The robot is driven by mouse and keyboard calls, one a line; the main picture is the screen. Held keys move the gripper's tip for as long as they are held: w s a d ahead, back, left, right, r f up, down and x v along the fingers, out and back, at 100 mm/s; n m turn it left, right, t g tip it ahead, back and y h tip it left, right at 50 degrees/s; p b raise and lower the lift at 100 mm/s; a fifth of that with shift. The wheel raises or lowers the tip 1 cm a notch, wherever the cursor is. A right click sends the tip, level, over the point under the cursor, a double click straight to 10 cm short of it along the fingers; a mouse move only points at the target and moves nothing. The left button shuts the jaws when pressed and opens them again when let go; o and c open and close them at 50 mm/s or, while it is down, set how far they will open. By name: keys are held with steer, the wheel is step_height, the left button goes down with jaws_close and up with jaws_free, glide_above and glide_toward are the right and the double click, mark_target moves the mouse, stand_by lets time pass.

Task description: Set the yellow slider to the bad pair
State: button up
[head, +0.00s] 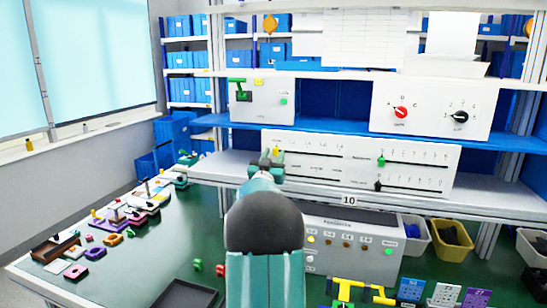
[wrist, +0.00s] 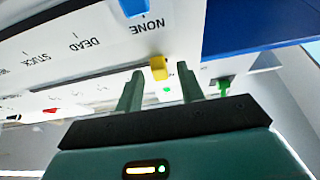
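The yellow slider (head: 277,151) is a small knob at the left of the upper track on a white slider panel (head: 425,170). In the wrist view the yellow slider (wrist: 159,68) lies between the tips of my gripper (wrist: 160,80), close to the printed word NONE. My gripper is open, with a gap visible on each side of the knob. The words DEAD and STUCK are printed further along the same row, and a blue knob (wrist: 134,7) shows beyond NONE. In the head view my gripper (head: 267,163) is at the panel's left end, and my arm hides part of it.
A green slider (head: 381,160) and a black slider (head: 377,184) are on the panel's right half. Above stand a box with a green switch (head: 239,90) and a panel with a red rotary knob (head: 400,112). Below is a box with lamps (head: 355,243). Shelf edges run close above and below.

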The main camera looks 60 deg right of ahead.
steer(key=shift+c, duration=0.5)
jaws_close()
steer(key=s, duration=0.5)
steer(key=s+d, duration=0.1)
steer(key=s, duration=0.4)
steer(key=s+d, duration=0.1)
steer(key=s, duration=0.4)
steer(key=shift+s+d, duration=0.2)
steer(key=shift+o, duration=0.5)
jaws_free()
steer(key=shift+a+f, duration=0.1)
steer(key=v, duration=1.3)
steer(key=shift+a, duration=0.3)
steer(key=shift+f, duration=0.1)
